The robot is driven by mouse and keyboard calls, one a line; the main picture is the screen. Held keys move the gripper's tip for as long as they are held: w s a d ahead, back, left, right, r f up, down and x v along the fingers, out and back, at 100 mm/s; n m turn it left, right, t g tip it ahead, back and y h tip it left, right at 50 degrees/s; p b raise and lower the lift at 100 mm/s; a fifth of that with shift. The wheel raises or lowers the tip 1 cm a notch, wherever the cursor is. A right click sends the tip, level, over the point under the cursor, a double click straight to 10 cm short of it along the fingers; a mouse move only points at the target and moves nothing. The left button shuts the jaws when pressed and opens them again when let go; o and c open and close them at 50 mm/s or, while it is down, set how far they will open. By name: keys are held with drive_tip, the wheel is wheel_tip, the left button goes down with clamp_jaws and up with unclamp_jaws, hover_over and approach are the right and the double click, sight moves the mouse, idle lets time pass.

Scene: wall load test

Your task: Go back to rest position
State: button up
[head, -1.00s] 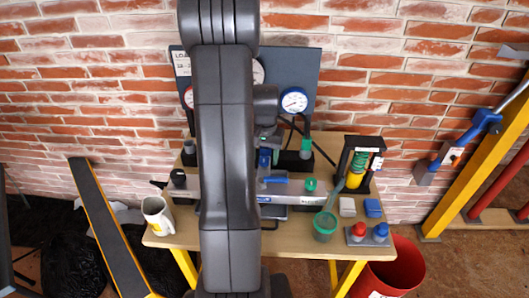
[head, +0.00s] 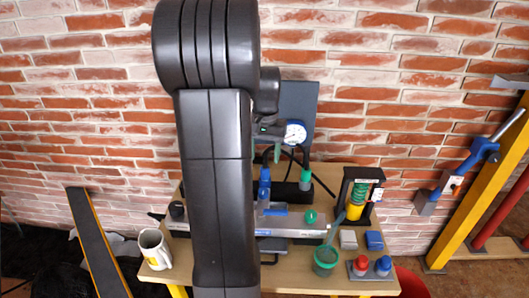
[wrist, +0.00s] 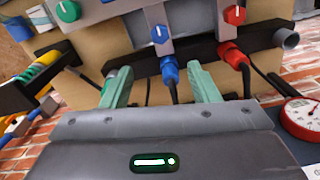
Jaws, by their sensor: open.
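My gripper (wrist: 161,78) is open, with two pale green fingers apart in the wrist view. Nothing is clasped between them; a blue plug (wrist: 169,70) shows beyond the gap. In the head view my gripper (head: 277,153) is small, above the back of the bench in front of the dark gauge panel (head: 298,100). My dark arm rises through the middle of the head view and hides part of the bench and panel.
The wooden bench (head: 215,280) stands against a brick wall. It carries a mug (head: 154,250), a green cup (head: 326,262), a ring rack (head: 361,195) and red and blue knobs (head: 371,265). A yellow post (head: 480,185) stands right.

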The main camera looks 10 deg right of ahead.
sight(263, 190)
wheel_tip(263, 190, down, 14)
drive_tip(key=shift+a+r, duration=0.1)
drive_tip(key=shift+a, duration=0.05)
idle(0.6)
idle(0.3)
wheel_tip(263, 190, up, 14)
wheel_tip(263, 190, down, 14)
drive_tip(key=shift+f, duration=0.1)
drive_tip(key=shift+w+n, duration=0.1)
drive_tip(key=shift+n, duration=0.3)
drive_tip(key=n+p, duration=0.1)
drive_tip(key=n, duration=0.2)
drive_tip(key=shift+n, duration=0.4)
drive_tip(key=n+p, duration=0.2)
drive_tip(key=n, duration=0.3)
drive_tip(key=shift+a+n, duration=0.1)
drive_tip(key=shift+n, duration=0.2)
wheel_tip(263, 190, up, 14)
drive_tip(key=shift+f+b, duration=0.2)
drive_tip(key=shift+b, duration=0.25)
